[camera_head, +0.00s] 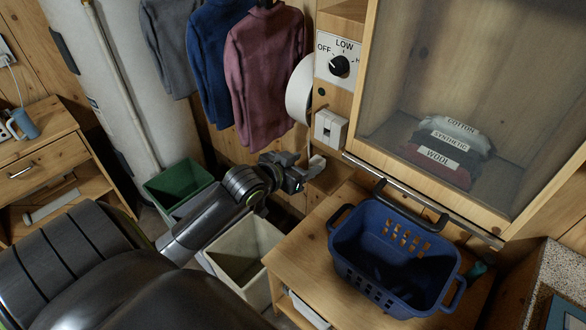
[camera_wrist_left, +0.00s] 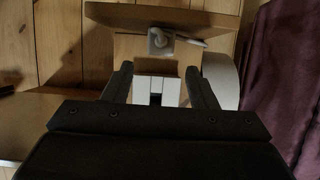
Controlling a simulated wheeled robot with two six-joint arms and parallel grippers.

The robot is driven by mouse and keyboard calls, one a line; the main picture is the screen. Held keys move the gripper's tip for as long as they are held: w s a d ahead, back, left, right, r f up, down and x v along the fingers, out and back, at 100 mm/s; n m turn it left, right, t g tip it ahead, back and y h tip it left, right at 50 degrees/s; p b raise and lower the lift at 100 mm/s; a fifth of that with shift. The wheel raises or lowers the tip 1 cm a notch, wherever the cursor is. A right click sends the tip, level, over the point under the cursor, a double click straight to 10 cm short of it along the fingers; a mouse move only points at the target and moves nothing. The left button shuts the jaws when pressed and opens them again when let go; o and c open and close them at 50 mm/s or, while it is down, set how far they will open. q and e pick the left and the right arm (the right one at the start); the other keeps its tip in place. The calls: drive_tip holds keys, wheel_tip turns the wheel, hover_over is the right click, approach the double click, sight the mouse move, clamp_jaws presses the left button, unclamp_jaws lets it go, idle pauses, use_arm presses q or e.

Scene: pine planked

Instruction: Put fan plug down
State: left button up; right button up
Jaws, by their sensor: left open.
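My left gripper (camera_head: 300,172) is open in front of the lower part of the wooden control panel. In the left wrist view its two dark fingers (camera_wrist_left: 160,75) stand apart, with the white box (camera_wrist_left: 145,90) showing in the gap beyond them. A small pale grey piece with a rounded stub, which looks like the fan plug (camera_wrist_left: 160,40), lies beyond the fingertips, apart from them. I cannot tell whether it sits in a socket or rests on the wood. In the head view the gripper partly hides that spot. The right gripper is not in view.
The white box (camera_head: 331,128) is below the dial (camera_head: 339,66), beside the round white fan (camera_head: 299,90). Hanging clothes (camera_head: 262,75) are left of it. A blue basket (camera_head: 395,250) stands on the wooden counter (camera_head: 300,260) below the glass-fronted cabinet. Bins (camera_head: 240,255) stand under my left arm.

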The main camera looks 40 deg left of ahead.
use_arm(q)
drive_tip(key=shift+v, duration=2)
drive_tip(key=s+a+f+n+g+y, duration=0.1)
drive_tip(key=a+f+g, duration=0.15)
drive_tip(key=f, duration=0.75)
drive_tip(key=s+a+f+n+g+y, duration=0.1)
drive_tip(key=a+f, duration=0.3)
drive_tip(key=f, duration=0.6)
drive_tip(key=s+a+f+g+y, duration=0.1)
drive_tip(key=s+f, duration=0.3)
drive_tip(key=f, duration=0.4)
drive_tip(key=s+f+g, duration=0.2)
drive_tip(key=s+f, duration=0.3)
drive_tip(key=f, duration=0.2)
drive_tip(key=s+d+f+g, duration=0.2)
drive_tip(key=s+f, duration=0.4)
drive_tip(key=s, duration=0.3)
drive_tip(key=s+d+f+g, duration=0.1)
drive_tip(key=s+d+f, duration=0.4)
drive_tip(key=s, duration=0.5)
drive_tip(key=s+d+f+g+h, duration=0.1)
drive_tip(key=s+d+f+g, duration=0.1)
drive_tip(key=s+f, duration=0.6)
drive_tip(key=shift+s+d+m+g, duration=0.3)
drive_tip(key=shift+s+d+g, duration=0.05)
drive_tip(key=shift+s+d, duration=0.55)
drive_tip(key=shift+a+f, duration=0.1)
